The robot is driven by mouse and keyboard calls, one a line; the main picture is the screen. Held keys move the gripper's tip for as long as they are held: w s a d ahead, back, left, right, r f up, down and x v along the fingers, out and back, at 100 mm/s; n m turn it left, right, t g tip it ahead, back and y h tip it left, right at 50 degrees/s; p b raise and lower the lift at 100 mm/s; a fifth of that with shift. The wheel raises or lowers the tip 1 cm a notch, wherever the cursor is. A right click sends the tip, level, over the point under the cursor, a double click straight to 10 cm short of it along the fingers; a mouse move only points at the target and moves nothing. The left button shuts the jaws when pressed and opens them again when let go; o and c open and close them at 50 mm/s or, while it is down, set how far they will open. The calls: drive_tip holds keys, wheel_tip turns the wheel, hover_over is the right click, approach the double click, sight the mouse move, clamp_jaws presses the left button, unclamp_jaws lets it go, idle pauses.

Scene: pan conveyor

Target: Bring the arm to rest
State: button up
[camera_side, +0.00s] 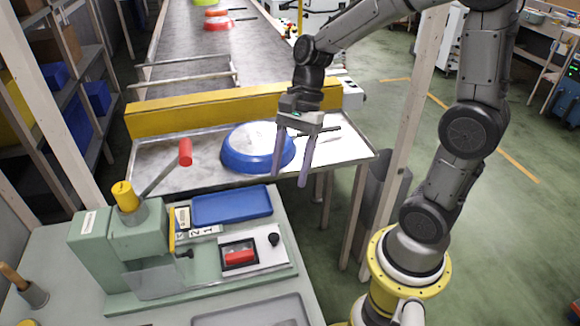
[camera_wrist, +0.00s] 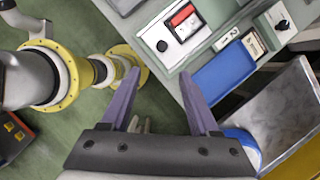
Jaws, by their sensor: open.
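My gripper (camera_side: 293,165) hangs fingers down in the side view, above the right part of the metal end tray. Its two purple fingers are spread apart with nothing between them. They also show open and empty in the wrist view (camera_wrist: 160,98). A blue pan (camera_side: 232,160) with a pale inside lies upside down or tilted on the end tray; I cannot tell which. In the side view the fingers overlap its right edge, and whether they touch it is unclear. A small part of the blue pan (camera_wrist: 243,142) shows beside the right finger in the wrist view.
A yellow barrier (camera_side: 190,113) crosses the conveyor (camera_side: 190,50) behind the end tray (camera_side: 345,150). A red pan (camera_side: 218,24) lies farther up the belt. A green press (camera_side: 120,245) with a red-tipped lever and a blue tray (camera_side: 232,206) stands in front. A wooden post (camera_side: 405,130) rises at right.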

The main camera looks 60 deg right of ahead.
drive_tip(key=s+d+r+n+t+h, duration=0.1)
drive_tip(key=s+r+n+t+h, duration=0.1)
drive_tip(key=s+n, duration=0.3)
drive_tip(key=s+d+r+n+t+h, duration=0.1)
drive_tip(key=s+r+n+t+h, duration=0.1)
drive_tip(key=n, duration=1.1)
drive_tip(key=s+r+t, duration=0.1)
drive_tip(key=s+r, duration=0.1)
drive_tip(key=s, duration=0.1)
drive_tip(key=shift+s+d+r+t, duration=0.15)
drive_tip(key=shift+s+r+t, duration=0.1)
drive_tip(key=shift+r+t, duration=0.05)
